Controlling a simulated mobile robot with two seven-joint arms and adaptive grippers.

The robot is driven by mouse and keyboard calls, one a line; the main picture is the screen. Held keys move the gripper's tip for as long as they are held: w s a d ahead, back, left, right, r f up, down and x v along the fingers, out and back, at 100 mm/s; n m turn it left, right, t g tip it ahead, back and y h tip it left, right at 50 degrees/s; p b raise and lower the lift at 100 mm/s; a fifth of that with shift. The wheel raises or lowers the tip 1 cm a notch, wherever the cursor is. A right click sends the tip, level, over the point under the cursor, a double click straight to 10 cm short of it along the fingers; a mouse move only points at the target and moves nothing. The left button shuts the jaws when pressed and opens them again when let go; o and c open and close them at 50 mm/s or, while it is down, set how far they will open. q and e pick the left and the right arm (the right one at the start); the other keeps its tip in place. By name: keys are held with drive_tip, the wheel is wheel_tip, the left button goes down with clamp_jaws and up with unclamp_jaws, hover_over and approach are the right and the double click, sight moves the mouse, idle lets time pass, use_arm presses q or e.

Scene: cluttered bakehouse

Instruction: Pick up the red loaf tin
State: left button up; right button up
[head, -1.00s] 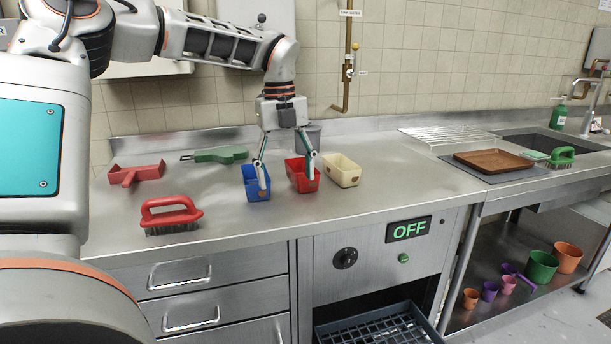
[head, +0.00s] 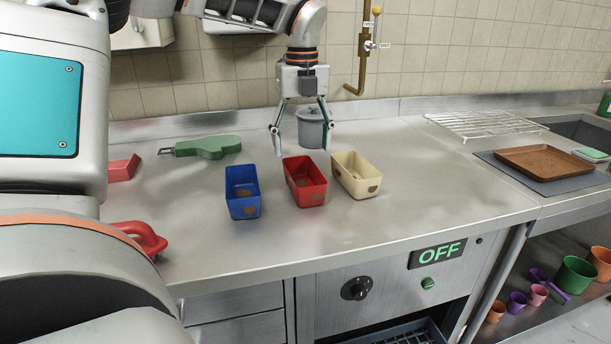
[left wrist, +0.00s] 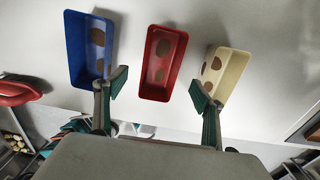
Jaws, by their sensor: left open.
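The red loaf tin (head: 305,197) stands upright on the steel counter between a blue tin (head: 243,207) and a cream tin (head: 357,187). It is open-topped, with brown patches. My left gripper (head: 302,150) is open and empty, its fingers pointing down above the red tin's far end. In the left wrist view the red tin (left wrist: 161,62) lies centred between and beyond the open fingers (left wrist: 158,85). The fingertips there overlap the near parts of the blue tin (left wrist: 78,50) and cream tin (left wrist: 232,72). My right gripper is not in view.
A grey lidded pot (head: 311,133) stands behind the red tin. A green tool (head: 209,147) and red items lie at left. A wire rack (head: 480,124) and brown tray (head: 545,162) are at right. The counter in front of the tins is clear.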

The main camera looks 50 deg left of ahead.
sight(303, 172)
use_arm(q)
wheel_tip(303, 172, down, 8)
drive_tip(key=shift+d+r, duration=0.1)
drive_tip(key=shift+d, duration=0.05)
idle(0.4)
drive_tip(key=c, duration=1.3)
drive_tip(key=shift+r, duration=0.1)
